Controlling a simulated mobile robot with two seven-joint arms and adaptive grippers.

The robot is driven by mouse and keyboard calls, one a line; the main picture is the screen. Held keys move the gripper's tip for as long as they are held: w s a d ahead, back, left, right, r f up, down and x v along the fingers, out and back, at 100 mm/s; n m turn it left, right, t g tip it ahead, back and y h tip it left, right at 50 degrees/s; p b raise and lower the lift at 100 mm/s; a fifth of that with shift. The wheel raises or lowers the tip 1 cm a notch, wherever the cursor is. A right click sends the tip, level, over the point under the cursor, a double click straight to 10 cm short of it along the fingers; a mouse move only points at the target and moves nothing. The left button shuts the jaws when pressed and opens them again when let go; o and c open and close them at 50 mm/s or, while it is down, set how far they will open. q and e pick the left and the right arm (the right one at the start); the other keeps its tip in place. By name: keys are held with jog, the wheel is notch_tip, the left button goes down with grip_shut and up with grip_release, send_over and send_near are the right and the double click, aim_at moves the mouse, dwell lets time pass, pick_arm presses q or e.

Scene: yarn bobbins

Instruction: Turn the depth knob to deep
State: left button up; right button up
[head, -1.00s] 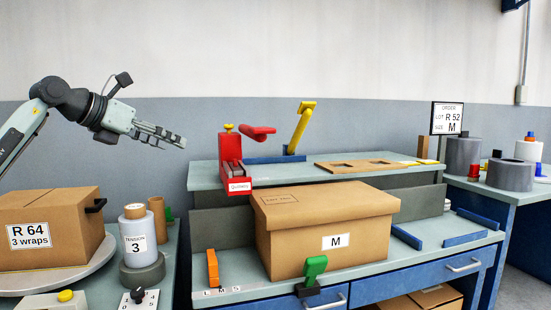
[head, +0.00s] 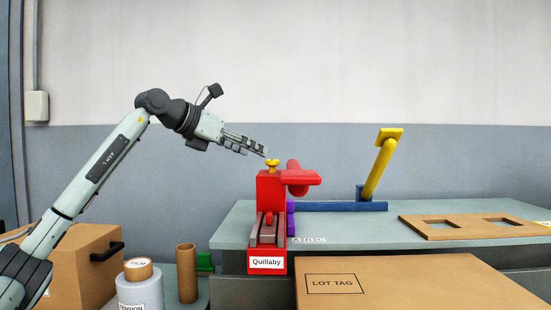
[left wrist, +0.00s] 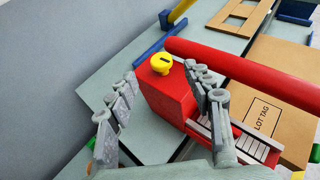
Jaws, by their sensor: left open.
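A red machine (head: 269,190) labelled "Quillaby" stands at the left end of the raised shelf. A small yellow knob (head: 272,166) sits on its top; in the left wrist view the knob (left wrist: 161,64) shows a short dark mark. I see no depth lettering beside it. My left gripper (head: 266,152) is open and empty, just above and left of the knob in the head view. In the left wrist view its fingers (left wrist: 163,92) are spread, with the knob and red block between and beyond them. No contact is visible. My right gripper is not in view.
A red handle (head: 300,179) sticks out beside the knob. A yellow lever (head: 382,163) rises from a blue bar (head: 335,206). A cardboard box (head: 420,285) stands in front. A spool (head: 140,289) and cardboard tube (head: 187,273) stand at lower left.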

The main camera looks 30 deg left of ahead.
aim_at(272, 164)
pick_arm(q)
jog(key=x, duration=0.6)
jog(key=shift+w+d+f+p, duration=0.1)
jog(key=shift+w+d+p, duration=0.15)
jog(key=shift+p, duration=0.1)
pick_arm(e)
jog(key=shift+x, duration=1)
pick_arm(q)
jog(key=shift+a, duration=0.1)
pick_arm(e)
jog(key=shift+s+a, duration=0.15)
pick_arm(q)
jog(key=c, duration=1.2)
